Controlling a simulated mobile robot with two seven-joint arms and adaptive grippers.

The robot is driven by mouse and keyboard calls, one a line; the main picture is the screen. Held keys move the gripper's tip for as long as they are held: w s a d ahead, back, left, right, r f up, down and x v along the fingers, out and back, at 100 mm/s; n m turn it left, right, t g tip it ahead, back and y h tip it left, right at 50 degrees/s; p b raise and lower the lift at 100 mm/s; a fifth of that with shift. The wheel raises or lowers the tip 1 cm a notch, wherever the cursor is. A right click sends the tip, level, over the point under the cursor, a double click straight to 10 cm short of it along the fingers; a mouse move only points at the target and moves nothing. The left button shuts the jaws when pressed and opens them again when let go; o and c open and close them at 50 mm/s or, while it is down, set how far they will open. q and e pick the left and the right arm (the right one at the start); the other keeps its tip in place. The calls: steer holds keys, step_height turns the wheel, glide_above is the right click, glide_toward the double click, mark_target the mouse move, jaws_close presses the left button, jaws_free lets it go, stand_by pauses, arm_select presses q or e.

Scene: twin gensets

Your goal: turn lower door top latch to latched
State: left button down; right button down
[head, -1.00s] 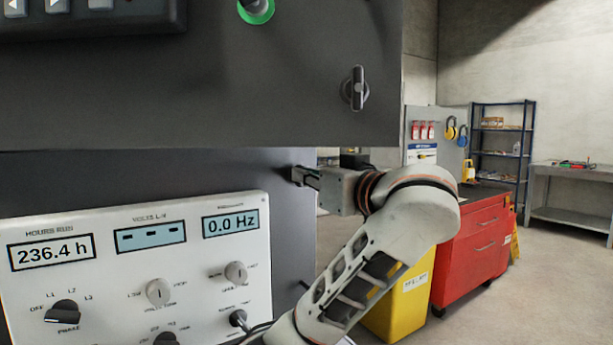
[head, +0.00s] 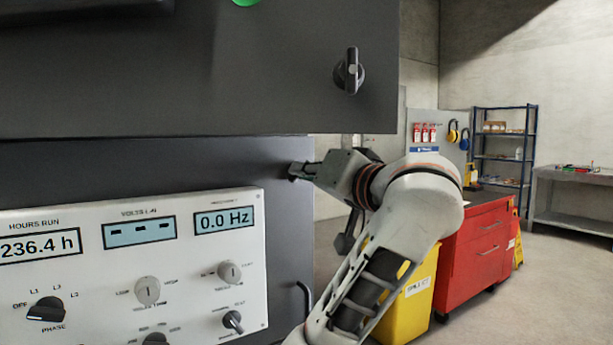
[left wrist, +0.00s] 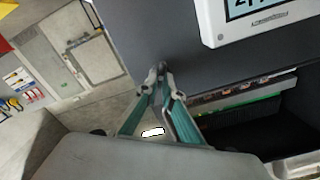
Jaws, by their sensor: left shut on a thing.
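The lower door (head: 200,162) is a dark grey panel with a white instrument panel on it. My left gripper (head: 297,172) is at the door's upper right, near its right edge, and is shut on the small dark top latch there. The fingers mostly cover the latch, so I cannot tell its exact angle. In the left wrist view the two fingertips (left wrist: 160,72) come together at the edge of the dark door (left wrist: 185,40). My right gripper is in neither view.
The upper panel (head: 250,100) with its own black latch (head: 350,71) overhangs just above. A door handle (head: 305,298) sits below my gripper. A yellow bin (head: 408,305) and red cabinet (head: 475,245) stand to the right. Open floor lies beyond.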

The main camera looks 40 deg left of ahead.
arm_select(q)
steer(key=shift+w+f+m+p, duration=0.1)
steer(key=shift+m+p, duration=0.55)
steer(key=shift+m, duration=5.05)
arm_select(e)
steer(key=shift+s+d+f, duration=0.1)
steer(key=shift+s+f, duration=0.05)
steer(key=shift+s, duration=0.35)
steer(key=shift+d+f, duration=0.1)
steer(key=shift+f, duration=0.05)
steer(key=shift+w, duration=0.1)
arm_select(q)
steer(key=c, duration=2)
jaws_free()
steer(key=shift+a+f, duration=0.1)
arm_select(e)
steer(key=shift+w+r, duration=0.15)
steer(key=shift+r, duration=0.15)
